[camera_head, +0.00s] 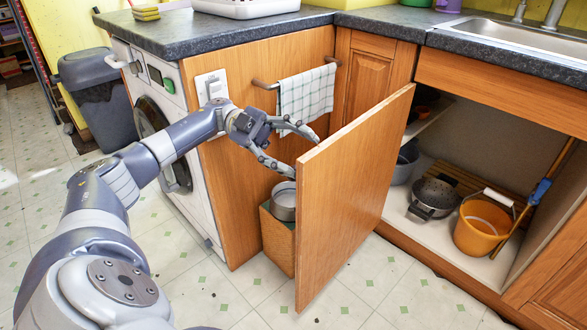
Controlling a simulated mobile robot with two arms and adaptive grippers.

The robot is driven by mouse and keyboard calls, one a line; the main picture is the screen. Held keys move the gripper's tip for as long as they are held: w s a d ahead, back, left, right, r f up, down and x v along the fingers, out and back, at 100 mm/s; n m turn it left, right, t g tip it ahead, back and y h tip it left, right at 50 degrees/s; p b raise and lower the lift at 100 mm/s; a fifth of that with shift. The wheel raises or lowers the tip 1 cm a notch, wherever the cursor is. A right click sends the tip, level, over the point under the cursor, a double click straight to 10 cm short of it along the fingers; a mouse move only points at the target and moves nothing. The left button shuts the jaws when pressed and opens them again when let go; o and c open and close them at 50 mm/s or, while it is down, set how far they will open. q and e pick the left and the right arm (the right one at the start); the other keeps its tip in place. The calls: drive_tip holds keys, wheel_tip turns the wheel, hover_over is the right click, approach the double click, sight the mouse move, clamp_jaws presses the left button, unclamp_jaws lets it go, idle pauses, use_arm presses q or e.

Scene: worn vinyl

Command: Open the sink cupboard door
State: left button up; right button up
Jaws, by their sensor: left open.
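The sink cupboard door (352,190) is a plain wooden panel. It stands swung wide open, its free edge toward me and its hinged side at the left of the cupboard opening. The inside of the sink cupboard (480,150) is exposed. My left gripper (303,154) is open and empty, with its fingers spread beside the upper corner of the door's free edge, on the left of the panel. I cannot tell whether a fingertip touches the door. The door's outer face and any handle are hidden. My right gripper is out of view.
Inside the cupboard are a dark pot (433,197) and an orange bucket (482,225). A box with a metal pot (283,202) stands left of the door. A checked towel (306,99) hangs on a rail behind my gripper. Tiled floor in front is clear.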

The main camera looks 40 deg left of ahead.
use_arm(q)
wheel_tip(320, 180, up, 3)
drive_tip(key=shift+s+d+r, duration=0.1)
drive_tip(key=shift+d+r, duration=0.05)
drive_tip(key=shift+r, duration=0.4)
drive_tip(key=shift+f, duration=0.1)
idle(0.4)
